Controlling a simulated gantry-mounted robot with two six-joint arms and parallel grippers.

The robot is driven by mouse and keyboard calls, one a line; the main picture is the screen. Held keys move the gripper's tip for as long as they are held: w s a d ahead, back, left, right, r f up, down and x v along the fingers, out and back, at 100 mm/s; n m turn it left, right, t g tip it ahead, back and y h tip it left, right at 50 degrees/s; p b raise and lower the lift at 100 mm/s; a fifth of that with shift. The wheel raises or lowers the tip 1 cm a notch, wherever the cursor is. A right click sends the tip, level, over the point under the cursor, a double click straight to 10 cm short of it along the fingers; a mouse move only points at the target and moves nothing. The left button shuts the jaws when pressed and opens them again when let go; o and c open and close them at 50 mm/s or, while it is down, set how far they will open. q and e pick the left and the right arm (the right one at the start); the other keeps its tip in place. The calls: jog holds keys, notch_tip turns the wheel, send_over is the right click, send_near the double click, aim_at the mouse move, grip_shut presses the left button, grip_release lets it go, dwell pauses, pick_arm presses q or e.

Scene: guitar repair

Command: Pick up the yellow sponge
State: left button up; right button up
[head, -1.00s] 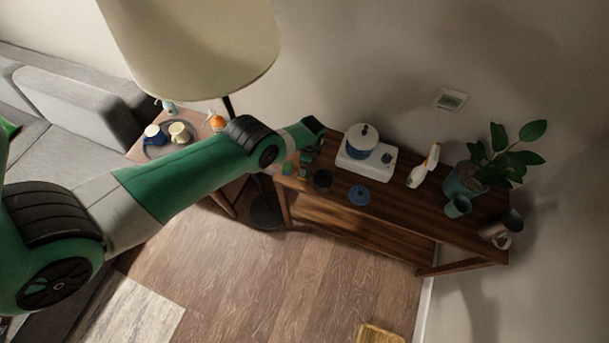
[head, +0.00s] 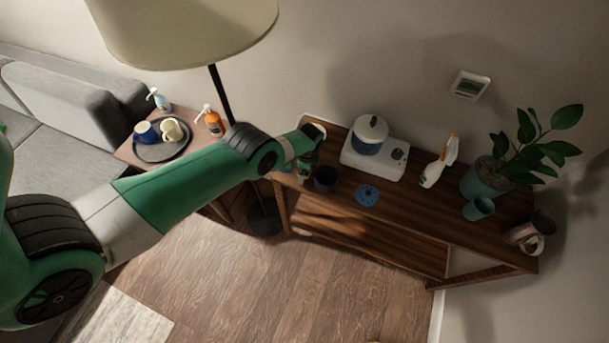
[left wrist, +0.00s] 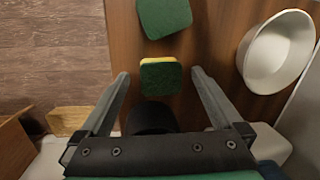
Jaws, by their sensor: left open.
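A small sponge (left wrist: 160,80) with a green face and a thin yellow edge lies on the brown wooden surface in the left wrist view. My left gripper (left wrist: 161,73) is open, with one finger on each side of the sponge and a gap to it on both sides. I cannot tell the height of the fingertips above it. A second green pad (left wrist: 165,17) lies farther up in the same view. In the head view my left gripper (head: 307,165) is over the left end of the wooden console table (head: 410,205), and the sponge is not clear there. My right gripper is not in view.
A black cup (head: 325,178) stands close to my left gripper, and a blue disc (head: 367,195) lies right of it. A white bowl (left wrist: 275,52) is right of the fingers. A white appliance (head: 375,155), spray bottle (head: 439,165) and plant (head: 500,165) stand farther right.

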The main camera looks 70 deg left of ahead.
pick_arm(q)
jog(key=shift+r, duration=0.1)
jog(key=shift+c, duration=0.3)
jog(key=c, duration=1.5)
jog(key=shift+r, duration=0.15)
